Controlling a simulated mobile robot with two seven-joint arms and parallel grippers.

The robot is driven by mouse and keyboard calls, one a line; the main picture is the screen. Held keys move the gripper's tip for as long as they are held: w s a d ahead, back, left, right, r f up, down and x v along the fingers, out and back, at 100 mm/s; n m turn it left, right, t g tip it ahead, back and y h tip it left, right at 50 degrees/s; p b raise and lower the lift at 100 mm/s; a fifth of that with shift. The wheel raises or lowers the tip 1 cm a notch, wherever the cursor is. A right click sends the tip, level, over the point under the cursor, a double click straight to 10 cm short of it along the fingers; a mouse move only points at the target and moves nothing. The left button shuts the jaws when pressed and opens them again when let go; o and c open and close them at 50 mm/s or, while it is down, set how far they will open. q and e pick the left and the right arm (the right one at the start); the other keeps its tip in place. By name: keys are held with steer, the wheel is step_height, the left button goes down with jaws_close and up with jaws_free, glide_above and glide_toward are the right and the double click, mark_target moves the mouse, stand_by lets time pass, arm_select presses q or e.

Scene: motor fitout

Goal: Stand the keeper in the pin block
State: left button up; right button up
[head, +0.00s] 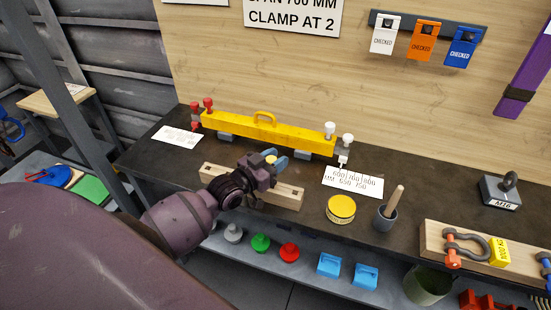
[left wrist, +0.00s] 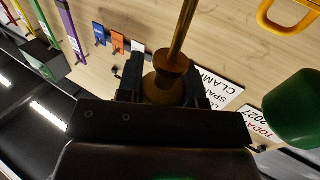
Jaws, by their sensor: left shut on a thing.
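My left gripper (head: 272,165) is shut on a brass-coloured piece, which I take to be the keeper (left wrist: 170,72). In the left wrist view it has a round collar between the fingers and a thin rod running out of the top of the picture. In the head view only a small yellow-brown bit of it shows between the fingers. The pin block (head: 285,194) is a pale wooden bar with dark holes on the bench. My gripper is over its middle and hides part of it. I cannot tell whether the keeper touches the block. My right gripper is not in view.
A yellow beam (head: 270,133) with a handle lies behind the block. A yellow tin (head: 341,209) and a grey pot (head: 384,217) with a wooden stick stand to the right. A shackle board (head: 440,240) is farther right. A green rounded thing (left wrist: 295,110) is close in the wrist view.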

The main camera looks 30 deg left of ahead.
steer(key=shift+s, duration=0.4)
arm_select(q)
steer(key=shift+f, duration=0.1)
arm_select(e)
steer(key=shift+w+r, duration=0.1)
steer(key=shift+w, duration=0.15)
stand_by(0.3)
arm_select(q)
steer(key=shift+f, duration=0.25)
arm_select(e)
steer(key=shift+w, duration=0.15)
arm_select(q)
steer(key=shift+f, duration=0.35)
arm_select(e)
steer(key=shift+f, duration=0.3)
arm_select(q)
steer(key=shift+f+b, duration=0.4)
steer(key=shift+b, duration=0.1)
steer(key=shift+f, duration=0.1)
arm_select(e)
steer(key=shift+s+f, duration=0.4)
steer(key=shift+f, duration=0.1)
arm_select(q)
steer(key=shift+f+b, duration=0.35)
steer(key=shift+f, duration=0.15)
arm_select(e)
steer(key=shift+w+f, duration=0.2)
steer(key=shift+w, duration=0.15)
